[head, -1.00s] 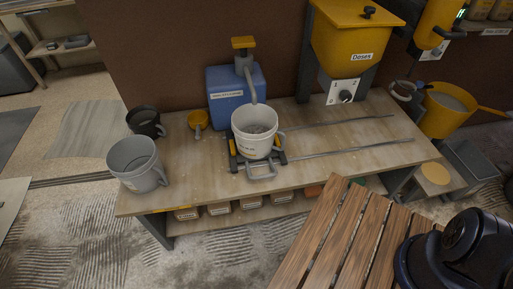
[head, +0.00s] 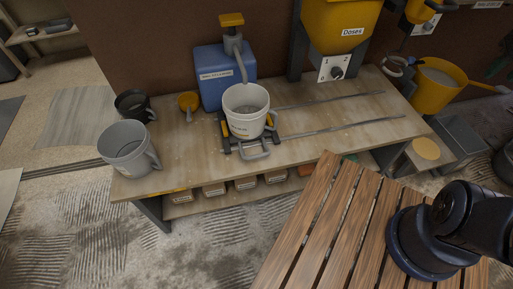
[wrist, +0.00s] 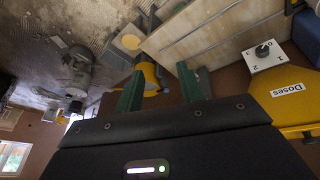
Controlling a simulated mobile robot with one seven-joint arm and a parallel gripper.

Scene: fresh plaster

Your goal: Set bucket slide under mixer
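A white bucket (head: 245,108) stands upright on the bucket slide (head: 254,149), a dark carriage with yellow side clamps and a grey front handle. The slide sits at the left end of two metal rails (head: 345,126) on the wooden bench. The bucket is below the spout of a blue container with a pump (head: 225,75). A yellow unit (head: 419,10), cut off at the top right, may be the mixer; I cannot be sure. My gripper (wrist: 160,90) shows in the wrist view with green fingers apart and nothing between them. It is away from the slide; its fingers are not visible in the head view.
A yellow hopper labelled Doses (head: 343,30) stands behind the rails. A grey bucket (head: 127,150) and a black bucket (head: 134,105) are at the bench's left. A yellow tub (head: 436,90) is at the right. A slatted wooden surface (head: 325,225) lies in front. The rails look clear.

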